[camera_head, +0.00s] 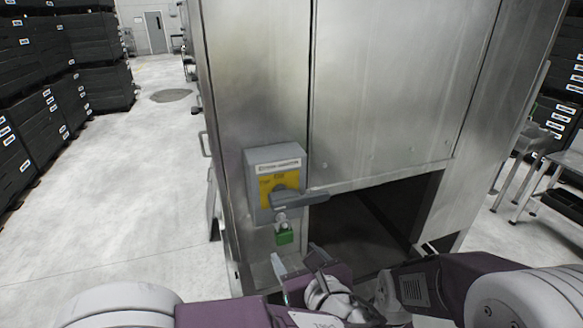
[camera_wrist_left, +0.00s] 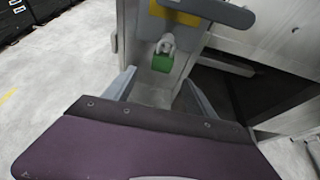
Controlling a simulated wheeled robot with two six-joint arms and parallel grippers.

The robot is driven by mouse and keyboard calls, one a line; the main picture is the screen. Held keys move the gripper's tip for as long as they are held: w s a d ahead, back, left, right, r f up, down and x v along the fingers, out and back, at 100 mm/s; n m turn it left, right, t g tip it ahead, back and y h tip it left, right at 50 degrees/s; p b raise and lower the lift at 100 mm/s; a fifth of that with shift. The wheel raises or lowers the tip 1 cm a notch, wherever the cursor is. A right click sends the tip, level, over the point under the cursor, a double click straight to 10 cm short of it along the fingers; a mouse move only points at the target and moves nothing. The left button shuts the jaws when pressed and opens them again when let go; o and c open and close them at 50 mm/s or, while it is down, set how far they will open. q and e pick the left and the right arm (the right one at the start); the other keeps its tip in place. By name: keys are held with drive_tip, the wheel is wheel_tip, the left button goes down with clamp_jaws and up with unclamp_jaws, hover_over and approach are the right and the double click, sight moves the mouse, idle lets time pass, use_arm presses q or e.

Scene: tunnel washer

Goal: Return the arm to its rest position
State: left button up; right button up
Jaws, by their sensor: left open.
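My left gripper (camera_head: 298,262) is low in front of the steel machine, below the isolator switch. In the left wrist view its two fingers (camera_wrist_left: 161,92) stand apart, with nothing between them. A green padlock (camera_head: 284,235) with a pale shackle hangs under the grey switch box (camera_head: 262,157), beyond the fingertips and apart from them. It also shows in the left wrist view (camera_wrist_left: 162,62). The grey switch handle (camera_head: 300,199) lies roughly level across a yellow plate (camera_head: 268,186). My right arm comes in from the lower right; its fingers cannot be made out.
The steel machine (camera_head: 385,90) fills the middle, with a dark opening (camera_head: 360,232) right of the switch. Black crates (camera_head: 95,42) are stacked at left. A metal table (camera_head: 550,160) stands at right. The pale floor (camera_head: 120,190) at left is clear.

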wheel_tip(320, 180, down, 10)
drive_tip(key=b, duration=1)
drive_tip(key=shift+a+f, duration=0.1)
drive_tip(key=shift+f, duration=0.1)
use_arm(q)
drive_tip(key=s+a+f+n+g+h, duration=0.1)
drive_tip(key=s+a+f+n+g, duration=0.2)
drive_tip(key=a+f+n, duration=0.3)
drive_tip(key=s+a+f+n+g+h, duration=0.2)
drive_tip(key=a+f+n+g, duration=0.2)
drive_tip(key=f+n, duration=0.9)
drive_tip(key=s+a+f+n+g+h, duration=0.1)
drive_tip(key=s+a+f+n+g, duration=0.2)
drive_tip(key=a+f+n, duration=0.6)
drive_tip(key=f+n+g, duration=0.1)
drive_tip(key=n, duration=0.3)
drive_tip(key=shift+s+a+n+h, duration=0.25)
drive_tip(key=shift+s+n+h, duration=0.05)
drive_tip(key=shift+s, duration=0.05)
drive_tip(key=shift+a+f, duration=0.1)
